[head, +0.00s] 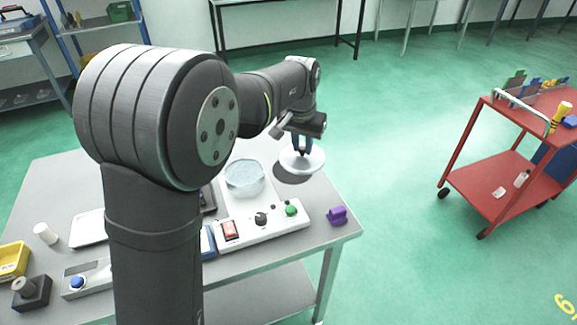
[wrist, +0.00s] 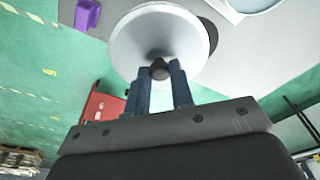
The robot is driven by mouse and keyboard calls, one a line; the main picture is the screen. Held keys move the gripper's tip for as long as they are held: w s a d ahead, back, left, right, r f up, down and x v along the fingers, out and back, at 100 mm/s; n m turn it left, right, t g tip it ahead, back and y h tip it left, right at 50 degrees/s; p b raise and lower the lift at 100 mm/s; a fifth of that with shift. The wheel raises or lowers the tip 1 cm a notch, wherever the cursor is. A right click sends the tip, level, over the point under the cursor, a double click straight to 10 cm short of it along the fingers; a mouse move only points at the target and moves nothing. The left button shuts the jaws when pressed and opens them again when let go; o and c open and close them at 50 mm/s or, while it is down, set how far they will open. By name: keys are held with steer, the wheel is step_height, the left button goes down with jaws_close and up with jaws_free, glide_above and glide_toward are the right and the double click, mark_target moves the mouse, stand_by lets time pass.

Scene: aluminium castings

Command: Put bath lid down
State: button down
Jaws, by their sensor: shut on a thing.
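The bath lid (head: 306,163) is a pale round disc with a dark knob in its middle. In the head view it is at the right side of the grey table, beside the bath. My gripper (head: 302,150) is shut on the lid's knob from above. In the wrist view the lid (wrist: 160,28) fills the top middle, and my gripper's blue fingers (wrist: 160,80) close around the knob. A dark shadow shows beside the lid; I cannot tell whether the lid touches the table. The bath (head: 245,174) is an uncovered round basin on a white unit.
The white unit's front panel (head: 262,226) has a red switch, a black knob and a green knob. A purple block (head: 337,215) lies near the table's right front corner. A red cart (head: 500,170) stands apart on the right. Other items lie on the table's left.

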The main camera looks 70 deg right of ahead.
mark_target(321, 151)
steer(key=s+d+f, duration=0.1)
steer(key=s+d, duration=0.1)
steer(key=s+d+f, duration=0.2)
steer(key=shift+s+d+f, duration=0.15)
steer(key=shift+d+f, duration=0.15)
steer(key=w+d+f, duration=0.1)
steer(key=w+f, duration=0.1)
steer(key=w, duration=0.1)
steer(key=w+d+f, duration=0.1)
steer(key=w+f, duration=0.1)
steer(key=w, duration=0.2)
steer(key=w+d+f, duration=0.2)
steer(key=w+f, duration=0.1)
steer(key=shift+w, duration=0.25)
steer(key=shift+f, duration=2)
steer(key=shift+f, duration=0.15)
steer(key=c, duration=1.3)
jaws_free()
steer(key=shift+o, duration=0.2)
